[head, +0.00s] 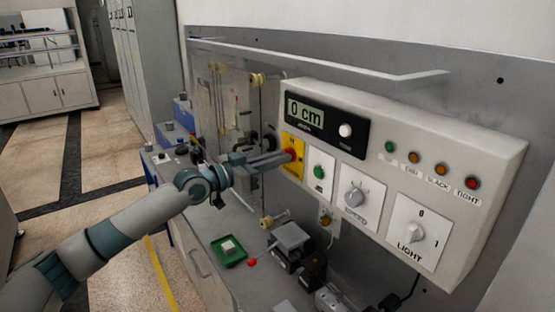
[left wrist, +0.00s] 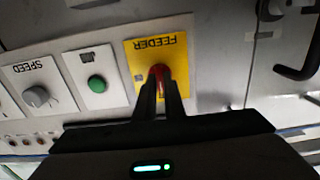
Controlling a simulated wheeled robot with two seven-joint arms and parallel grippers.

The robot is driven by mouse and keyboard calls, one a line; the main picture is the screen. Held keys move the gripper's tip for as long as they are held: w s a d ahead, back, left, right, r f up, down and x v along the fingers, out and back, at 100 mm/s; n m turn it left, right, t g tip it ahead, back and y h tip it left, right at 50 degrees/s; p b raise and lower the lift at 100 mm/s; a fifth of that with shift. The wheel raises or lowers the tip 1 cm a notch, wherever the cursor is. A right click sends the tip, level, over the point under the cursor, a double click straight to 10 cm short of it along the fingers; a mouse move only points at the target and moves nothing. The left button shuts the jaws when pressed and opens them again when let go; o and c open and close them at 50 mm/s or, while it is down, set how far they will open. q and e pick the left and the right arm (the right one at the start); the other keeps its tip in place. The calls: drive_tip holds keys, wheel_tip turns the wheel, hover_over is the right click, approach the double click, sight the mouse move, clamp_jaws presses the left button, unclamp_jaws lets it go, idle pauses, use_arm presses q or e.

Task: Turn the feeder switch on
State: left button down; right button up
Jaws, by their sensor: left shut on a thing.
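The feeder switch is a red knob (left wrist: 158,72) on a yellow plate (left wrist: 184,60) marked FEEDER, upside down in the left wrist view. In the head view the yellow plate (head: 293,142) is at the left end of the light control box (head: 470,135). My left gripper (head: 287,156) reaches the knob from the left. In the left wrist view my left gripper (left wrist: 160,82) has its two fingers shut on the red knob, which they partly cover. The knob's exact angle is hard to tell. My right gripper is not in view.
Right of the feeder plate are a green button (head: 320,172), the SPEED knob (head: 355,196) and the LIGHT knob (head: 416,233). A display (head: 306,112) reads 0 cm. Below are a green tray (head: 228,262) and a small red ball (head: 252,262). A rail (head: 330,65) runs above the box.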

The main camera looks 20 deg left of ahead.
use_arm(q)
drive_tip(key=shift+m+b, duration=1.45)
drive_tip(key=shift+m, duration=7.55)
drive_tip(key=shift+f, duration=0.1)
drive_tip(key=c, duration=1.8)
unclamp_jaws()
drive_tip(key=shift+c, duration=0.2)
